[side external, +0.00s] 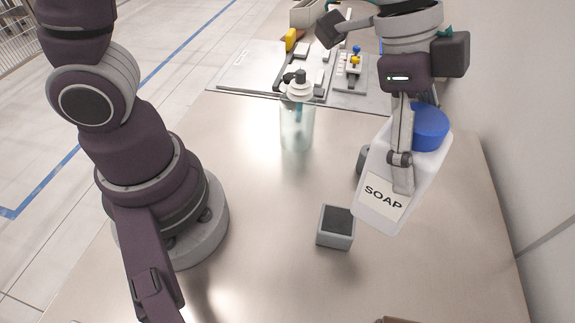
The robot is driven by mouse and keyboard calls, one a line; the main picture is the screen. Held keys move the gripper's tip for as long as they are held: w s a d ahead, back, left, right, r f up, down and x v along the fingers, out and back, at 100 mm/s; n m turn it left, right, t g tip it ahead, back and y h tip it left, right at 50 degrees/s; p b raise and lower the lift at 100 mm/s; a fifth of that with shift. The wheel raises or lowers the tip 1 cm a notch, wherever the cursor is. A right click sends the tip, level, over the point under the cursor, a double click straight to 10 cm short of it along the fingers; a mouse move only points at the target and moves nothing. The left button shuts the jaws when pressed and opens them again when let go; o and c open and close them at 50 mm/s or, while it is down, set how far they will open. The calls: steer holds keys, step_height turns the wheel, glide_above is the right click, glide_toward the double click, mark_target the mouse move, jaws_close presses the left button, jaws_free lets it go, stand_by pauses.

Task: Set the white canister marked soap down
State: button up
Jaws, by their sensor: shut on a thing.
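The white canister (419,175) has a blue cap and a label that reads SOAP. It is in the right half of the side external view, tilted, with its cap end up and to the right. My gripper (402,175) is shut on the canister, with a grey finger across its front side. The other finger is hidden behind the canister. The canister appears to be held above the table (240,230), though the gap under it is hard to judge.
Another grey item (362,160) is partly hidden behind the canister. A clear bottle (297,128) stands mid-table. A grey board with fixtures (245,75) lies at the back. A wall borders the right side.

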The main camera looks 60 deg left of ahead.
steer(key=w+a+n, duration=0.1)
steer(key=n, duration=0.1)
steer(key=w+a+n+t+y, duration=0.1)
steer(key=w+a+n, duration=0.1)
steer(key=w+a+n+t, duration=0.1)
steer(key=a+n, duration=0.1)
steer(key=shift+w+r, duration=0.3)
steer(key=shift+r, duration=0.1)
steer(key=w+a+r+n+y, duration=0.2)
steer(key=a+n, duration=0.3)
steer(key=a, duration=0.9)
steer(key=w+a+r+n+y, duration=0.2)
steer(key=a+n, duration=0.2)
steer(key=a, duration=0.9)
steer(key=s+a+f+m+g+h, duration=0.1)
steer(key=s+f+m+g+h, duration=0.2)
steer(key=s+m, duration=0.7)
steer(key=s+a+f+m+g+h, duration=0.15)
steer(key=s+f+m, duration=0.25)
steer(key=s+m, duration=0.6)
step_height(320, 180, down, 8)
steer(key=s+n, duration=0.1)
steer(key=shift+d+t+h, duration=0.35)
steer(key=shift+d+t, duration=0.05)
steer(key=shift+t, duration=0.05)
steer(key=o, duration=1.2)
steer(key=shift+s+r, duration=0.1)
steer(key=shift+o, duration=0.2)
